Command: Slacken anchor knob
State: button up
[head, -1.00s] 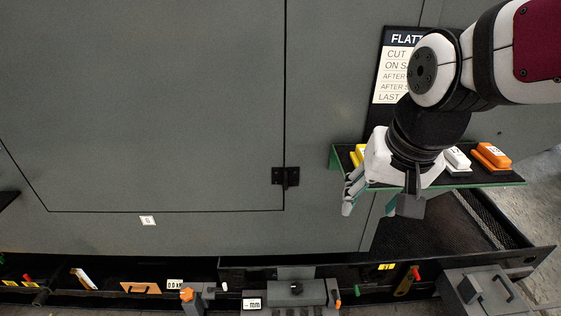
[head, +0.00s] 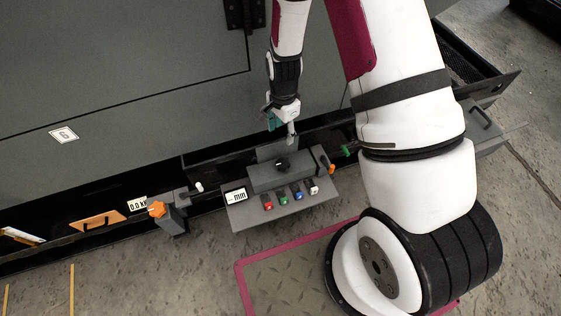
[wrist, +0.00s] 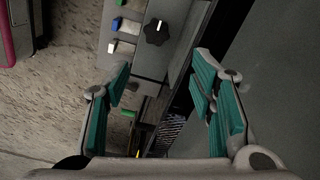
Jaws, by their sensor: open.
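My gripper (head: 281,127) is open and empty, above and behind a grey control box (head: 255,184) in the head view. In the wrist view its teal-padded fingers (wrist: 163,95) are spread wide. A black lobed knob (wrist: 157,31) sits on the box's face beyond the fingertips, not between them; it also shows in the head view (head: 282,164). Orange knobs stand left (head: 157,209) and right (head: 326,160) of the box. A green knob (head: 347,150) is further right, beside my arm. No label shows which is the anchor knob.
The box carries a display (head: 236,196) and several coloured buttons (head: 283,197). The grey machine wall (head: 120,60) rises behind a dark trough. An orange handled piece (head: 97,221) lies to the left. The floor in front is bare, with a magenta-edged plate (head: 290,275).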

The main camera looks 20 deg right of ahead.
aim_at(283, 163)
jog(key=shift+m, duration=0.3)
notch_tip(283, 163, down, 17)
jog(key=b, duration=0.5)
jog(key=shift+s+f, duration=0.15)
jog(key=shift+f, duration=0.05)
jog(key=c, duration=0.9)
